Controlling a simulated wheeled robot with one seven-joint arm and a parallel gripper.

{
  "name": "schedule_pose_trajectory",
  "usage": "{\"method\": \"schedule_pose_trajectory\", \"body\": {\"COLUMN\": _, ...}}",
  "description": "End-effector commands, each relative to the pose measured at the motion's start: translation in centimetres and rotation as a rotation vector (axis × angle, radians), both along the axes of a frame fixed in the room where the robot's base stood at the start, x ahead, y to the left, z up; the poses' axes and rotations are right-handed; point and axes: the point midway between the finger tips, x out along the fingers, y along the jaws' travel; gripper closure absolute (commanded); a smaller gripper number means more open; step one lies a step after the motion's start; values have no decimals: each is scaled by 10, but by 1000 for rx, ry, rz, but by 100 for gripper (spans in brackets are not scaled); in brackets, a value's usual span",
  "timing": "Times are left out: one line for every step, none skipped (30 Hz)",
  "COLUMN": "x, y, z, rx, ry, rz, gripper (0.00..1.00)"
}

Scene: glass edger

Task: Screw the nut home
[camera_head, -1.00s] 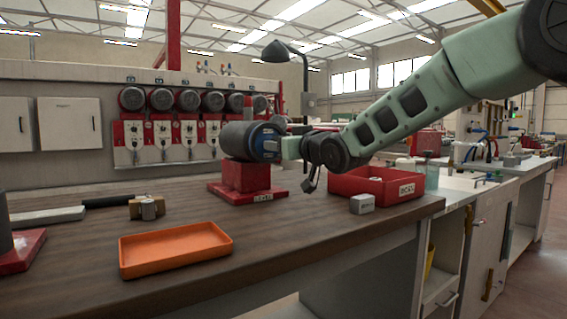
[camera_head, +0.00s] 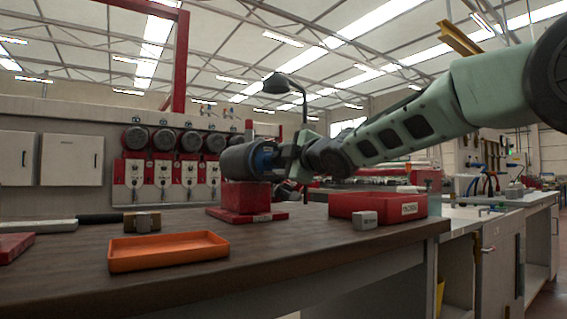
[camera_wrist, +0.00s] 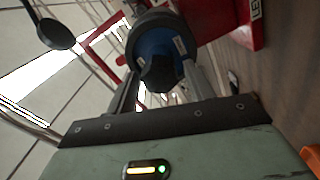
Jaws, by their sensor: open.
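A dark grey cylinder (camera_head: 237,161) lies level on a red block stand (camera_head: 240,198), its blue end (camera_head: 264,158) facing my arm. In the wrist view, the blue end (camera_wrist: 154,45) carries a dark piece (camera_wrist: 160,74) at its middle, which may be the nut; its shape and thread are unclear. My gripper (camera_head: 279,157) is right at the blue end. The wrist view shows my gripper (camera_wrist: 160,84) open, one finger on either side of the dark piece. I cannot tell whether the fingers touch it. How far the nut is screwed on is hidden.
An orange tray (camera_head: 168,263) stands at the front of the wooden bench (camera_head: 270,270). A red bin (camera_head: 344,207) and a small grey block (camera_head: 365,220) stand right of the stand. A black lamp (camera_head: 277,84) rises behind my gripper. Bare bench lies between tray and bin.

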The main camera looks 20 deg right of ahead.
Motion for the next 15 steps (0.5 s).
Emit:
{"method": "schedule_pose_trajectory", "body": {"x": 0, "y": 0, "z": 0, "rx": 1, "ry": 0, "rz": 0, "gripper": 47}}
{"method": "schedule_pose_trajectory", "body": {"x": 0, "y": 0, "z": 0, "rx": 1, "ry": 0, "rz": 0, "gripper": 50}}
{"method": "schedule_pose_trajectory", "body": {"x": 0, "y": 0, "z": 0, "rx": 2, "ry": 1, "rz": 0, "gripper": 61}}
{"method": "schedule_pose_trajectory", "body": {"x": 0, "y": 0, "z": 0, "rx": 2, "ry": 1, "rz": 0, "gripper": 70}}
{"method": "schedule_pose_trajectory", "body": {"x": 0, "y": 0, "z": 0, "rx": 2, "ry": 1, "rz": 0, "gripper": 78}}
{"method": "schedule_pose_trajectory", "body": {"x": 0, "y": 0, "z": 0, "rx": 2, "ry": 1, "rz": 0, "gripper": 89}}
{"method": "schedule_pose_trajectory", "body": {"x": 0, "y": 0, "z": 0, "rx": 2, "ry": 1, "rz": 0, "gripper": 89}}
{"method": "schedule_pose_trajectory", "body": {"x": 0, "y": 0, "z": 0, "rx": 3, "ry": 1, "rz": 0, "gripper": 90}}
{"method": "schedule_pose_trajectory", "body": {"x": 0, "y": 0, "z": 0, "rx": 6, "ry": 2, "rz": 0, "gripper": 90}}
{"method": "schedule_pose_trajectory", "body": {"x": 0, "y": 0, "z": 0, "rx": 16, "ry": 6, "rz": 0, "gripper": 90}}
{"method": "schedule_pose_trajectory", "body": {"x": 0, "y": 0, "z": 1, "rx": 34, "ry": 12, "rz": 0, "gripper": 90}}
{"method": "schedule_pose_trajectory", "body": {"x": 0, "y": 0, "z": 3, "rx": 72, "ry": 25, "rz": -1, "gripper": 90}}
{"method": "schedule_pose_trajectory", "body": {"x": 0, "y": -1, "z": 3, "rx": 113, "ry": 39, "rz": -1, "gripper": 90}}
{"method": "schedule_pose_trajectory", "body": {"x": 0, "y": -1, "z": 4, "rx": 157, "ry": 54, "rz": -1, "gripper": 90}}
{"method": "schedule_pose_trajectory", "body": {"x": 1, "y": 0, "z": 4, "rx": 222, "ry": 76, "rz": -1, "gripper": 90}}
